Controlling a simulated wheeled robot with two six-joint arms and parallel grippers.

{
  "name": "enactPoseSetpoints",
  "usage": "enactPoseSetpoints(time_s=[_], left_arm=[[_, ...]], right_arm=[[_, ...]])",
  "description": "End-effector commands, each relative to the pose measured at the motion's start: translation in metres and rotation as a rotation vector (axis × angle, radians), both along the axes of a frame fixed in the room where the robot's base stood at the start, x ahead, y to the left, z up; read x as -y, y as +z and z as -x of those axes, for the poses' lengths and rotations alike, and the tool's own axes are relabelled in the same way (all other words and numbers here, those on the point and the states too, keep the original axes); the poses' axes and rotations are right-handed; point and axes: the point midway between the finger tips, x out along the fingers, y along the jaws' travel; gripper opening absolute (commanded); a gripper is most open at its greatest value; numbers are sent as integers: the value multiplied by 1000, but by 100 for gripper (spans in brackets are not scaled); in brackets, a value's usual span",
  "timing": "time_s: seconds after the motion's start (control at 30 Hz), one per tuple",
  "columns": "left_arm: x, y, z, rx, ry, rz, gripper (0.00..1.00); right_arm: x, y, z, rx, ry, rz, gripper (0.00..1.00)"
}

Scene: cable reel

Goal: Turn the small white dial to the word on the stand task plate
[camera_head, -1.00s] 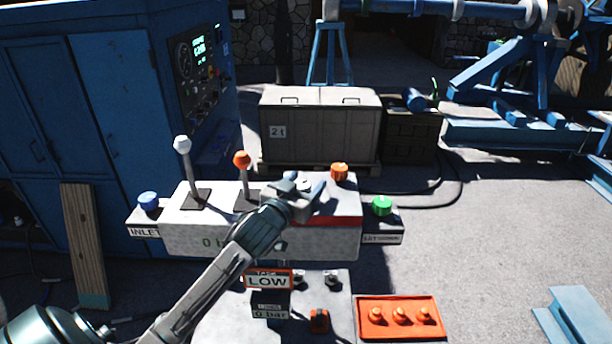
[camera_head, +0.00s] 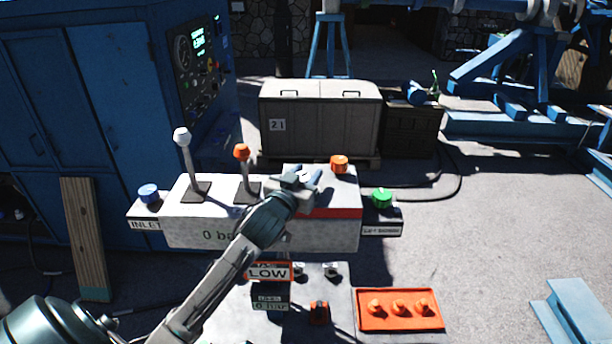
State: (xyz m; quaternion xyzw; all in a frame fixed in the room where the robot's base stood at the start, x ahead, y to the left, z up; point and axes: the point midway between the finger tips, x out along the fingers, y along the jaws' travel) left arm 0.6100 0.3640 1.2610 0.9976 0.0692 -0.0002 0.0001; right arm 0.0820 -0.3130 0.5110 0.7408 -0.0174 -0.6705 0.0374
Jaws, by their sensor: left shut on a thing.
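The small white dial (camera_head: 306,175) sits on top of the white control stand (camera_head: 190,233), between the levers and the orange knob. My left gripper (camera_head: 304,176) reaches over the stand from the lower left and is shut on the dial, its fingers on either side hiding most of it. Any marks around the dial are hidden or too small to read. The task plate (camera_head: 268,272) on the front of the stand reads "LOW" in a red frame. My right gripper is not in view.
A white-knobbed lever (camera_head: 187,160) and an orange-knobbed lever (camera_head: 244,170) stand left of my gripper. An orange knob (camera_head: 339,163), a green knob (camera_head: 382,196) and a blue knob (camera_head: 148,193) are nearby. An orange tray (camera_head: 400,322) lies at front right.

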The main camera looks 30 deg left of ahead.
Motion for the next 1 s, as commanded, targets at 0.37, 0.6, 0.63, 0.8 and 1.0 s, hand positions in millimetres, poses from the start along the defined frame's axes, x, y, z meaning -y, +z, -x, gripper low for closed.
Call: enactPoseSetpoints(time_s=[0.37,0.6,0.63,0.8,1.0], left_arm=[[-4,-4,1,3,277,9,15],[-8,-5,3,2,477,8,15],[-9,-5,3,3,499,6,15],[-11,-4,5,2,609,3,15],[-12,-3,7,0,694,3,15]], right_arm=[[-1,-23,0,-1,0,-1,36],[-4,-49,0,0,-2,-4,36],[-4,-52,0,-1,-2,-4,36],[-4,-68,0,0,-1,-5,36],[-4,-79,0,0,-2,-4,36]])
